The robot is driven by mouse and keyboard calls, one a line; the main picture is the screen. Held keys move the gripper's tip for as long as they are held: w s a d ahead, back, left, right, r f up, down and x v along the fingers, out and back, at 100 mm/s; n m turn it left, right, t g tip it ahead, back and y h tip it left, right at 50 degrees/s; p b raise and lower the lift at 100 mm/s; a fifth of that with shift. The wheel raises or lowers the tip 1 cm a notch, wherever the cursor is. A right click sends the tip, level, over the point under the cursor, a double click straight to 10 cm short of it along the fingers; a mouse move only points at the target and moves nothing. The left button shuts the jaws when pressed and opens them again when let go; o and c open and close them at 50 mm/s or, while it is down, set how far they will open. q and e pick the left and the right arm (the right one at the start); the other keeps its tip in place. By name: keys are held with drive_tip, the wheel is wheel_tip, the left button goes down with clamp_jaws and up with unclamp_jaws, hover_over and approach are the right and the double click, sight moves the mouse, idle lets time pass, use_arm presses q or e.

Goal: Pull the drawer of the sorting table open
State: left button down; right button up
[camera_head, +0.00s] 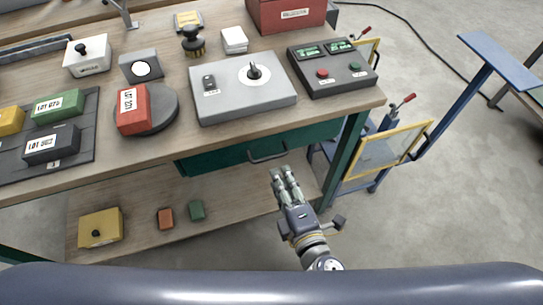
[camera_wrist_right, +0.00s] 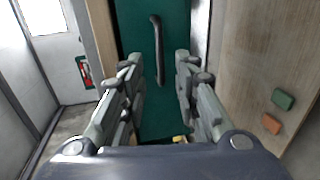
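The green drawer (camera_head: 222,163) sits under the top of the wooden sorting table (camera_head: 150,160), at its right part, and looks shut. Its dark bar handle (camera_head: 268,156) is on the drawer front. In the right wrist view the handle (camera_wrist_right: 157,50) stands upright on the green front (camera_wrist_right: 135,30), ahead of and between my fingers. My right gripper (camera_head: 285,172) is just in front of and below the handle in the head view, apart from it. The right gripper (camera_wrist_right: 158,75) is open with nothing between its fingers. My left gripper is in neither view.
A lower shelf holds a yellow box (camera_head: 100,228), an orange block (camera_head: 165,219) and a green block (camera_head: 197,210). The table's green leg (camera_head: 347,150) and a yellow-framed guard (camera_head: 385,155) stand right of my gripper.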

sight(271, 157)
drive_tip(key=p+x, duration=0.1)
drive_tip(key=x, duration=0.8)
drive_tip(key=shift+w+a, duration=0.1)
clamp_jaws()
